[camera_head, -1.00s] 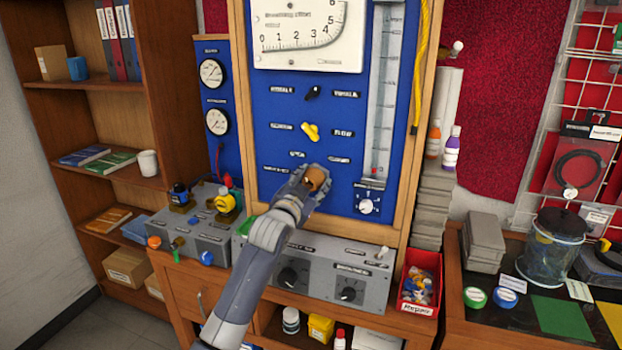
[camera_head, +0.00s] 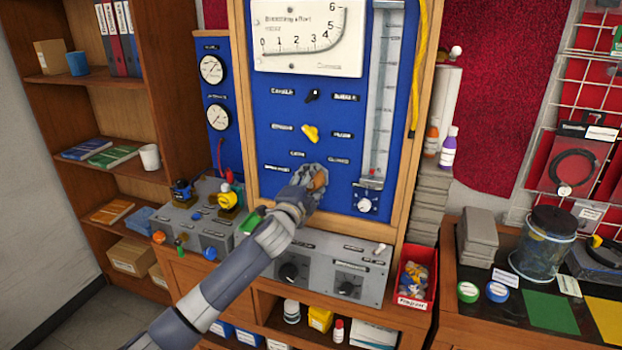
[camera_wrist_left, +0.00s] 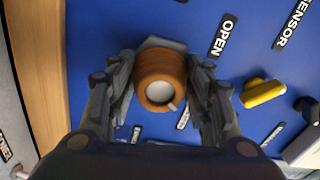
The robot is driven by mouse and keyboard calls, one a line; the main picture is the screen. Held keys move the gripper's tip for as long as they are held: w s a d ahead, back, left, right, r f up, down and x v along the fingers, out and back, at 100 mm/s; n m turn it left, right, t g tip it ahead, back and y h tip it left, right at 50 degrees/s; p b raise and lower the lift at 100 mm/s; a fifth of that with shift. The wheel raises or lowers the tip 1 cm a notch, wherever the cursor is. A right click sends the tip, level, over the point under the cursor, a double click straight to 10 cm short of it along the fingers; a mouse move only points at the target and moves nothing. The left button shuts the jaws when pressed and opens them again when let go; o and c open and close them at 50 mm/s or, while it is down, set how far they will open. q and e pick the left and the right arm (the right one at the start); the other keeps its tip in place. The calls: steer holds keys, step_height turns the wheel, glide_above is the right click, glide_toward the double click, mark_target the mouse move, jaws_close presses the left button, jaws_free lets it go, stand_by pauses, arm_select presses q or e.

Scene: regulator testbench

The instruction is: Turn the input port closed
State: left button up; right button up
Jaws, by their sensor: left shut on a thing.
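An orange-brown round knob (camera_wrist_left: 159,80) with a pale centre sits on the blue panel (camera_wrist_left: 200,25). In the left wrist view, my left gripper (camera_wrist_left: 160,88) has a finger on each side of it and is shut on it. In the head view, my left gripper (camera_head: 310,182) reaches the lower middle of the panel, and the knob (camera_head: 319,179) shows partly past the fingers. A label reading OPEN (camera_wrist_left: 226,36) is beside the knob in the wrist view. Which port label belongs to the knob is too blurred to tell. My right gripper is not in view.
A yellow valve handle (camera_head: 311,133) and a black one (camera_head: 312,95) are above the knob. A white dial (camera_head: 364,204) is to its right. A grey control box (camera_head: 345,270) stands below the panel, and a red parts bin (camera_head: 415,280) is at its right.

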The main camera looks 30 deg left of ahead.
arm_select(q)
steer(key=shift+m+p, duration=0.35)
steer(key=shift+m, duration=0.75)
steer(key=o, duration=1)
steer(key=shift+o, duration=0.2)
steer(key=v, duration=1.2)
